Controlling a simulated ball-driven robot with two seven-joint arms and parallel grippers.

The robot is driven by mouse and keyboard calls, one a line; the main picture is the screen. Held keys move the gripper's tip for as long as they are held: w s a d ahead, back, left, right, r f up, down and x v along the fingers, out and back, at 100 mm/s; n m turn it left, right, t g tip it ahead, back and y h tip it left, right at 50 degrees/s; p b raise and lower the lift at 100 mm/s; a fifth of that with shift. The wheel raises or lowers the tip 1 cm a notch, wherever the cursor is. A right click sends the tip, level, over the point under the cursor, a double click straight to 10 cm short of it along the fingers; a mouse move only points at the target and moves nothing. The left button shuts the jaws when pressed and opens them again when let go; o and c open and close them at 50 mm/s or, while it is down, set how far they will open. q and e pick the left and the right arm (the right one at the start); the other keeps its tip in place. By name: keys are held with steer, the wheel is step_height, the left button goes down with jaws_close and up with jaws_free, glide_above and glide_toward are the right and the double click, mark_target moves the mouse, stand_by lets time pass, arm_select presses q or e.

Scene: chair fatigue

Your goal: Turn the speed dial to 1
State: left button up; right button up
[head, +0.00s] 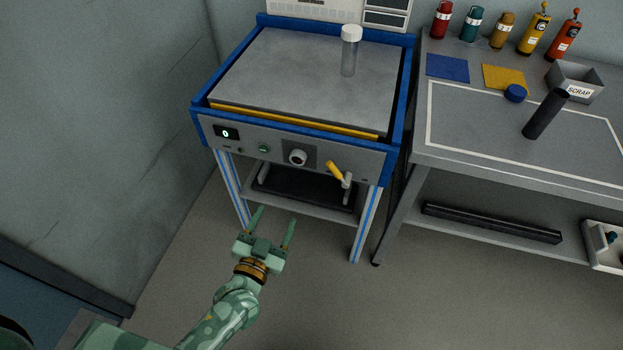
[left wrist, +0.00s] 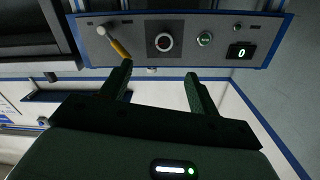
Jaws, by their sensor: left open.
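The speed dial (head: 298,157) is a round knob with a white face on the grey front panel of a blue-framed machine. In the left wrist view the dial (left wrist: 164,42) shows a dark face inside a pale ring. The display (head: 226,133) reads 0, and the same 0 shows on the display in the left wrist view (left wrist: 241,52). A green button (head: 264,148) sits between display and dial. My left gripper (head: 273,214) is open and empty, below and in front of the panel, apart from the dial. My right gripper is in neither view.
A yellow-handled lever (head: 336,171) sticks out right of the dial. A clear, white-capped cylinder (head: 350,52) stands on the machine's top plate. A bench (head: 470,160) on the right holds bottles, a scrap bin (head: 575,82) and a dark cylinder (head: 546,114). The floor before the machine is clear.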

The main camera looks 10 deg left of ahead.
arm_select(q)
steer(key=b, duration=0.5)
glide_toward(296, 162)
steer(key=shift+m+y, duration=0.3)
steer(key=shift+m, duration=0.1)
steer(key=w, duration=0.7)
steer(key=shift+w+d+f, duration=0.1)
steer(key=shift+w+d, duration=0.2)
steer(key=shift+w, duration=0.3)
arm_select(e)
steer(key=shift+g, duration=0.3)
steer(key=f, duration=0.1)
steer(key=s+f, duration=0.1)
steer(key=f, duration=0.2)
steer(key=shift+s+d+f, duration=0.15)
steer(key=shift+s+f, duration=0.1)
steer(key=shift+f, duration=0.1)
arm_select(q)
steer(key=c, duration=1)
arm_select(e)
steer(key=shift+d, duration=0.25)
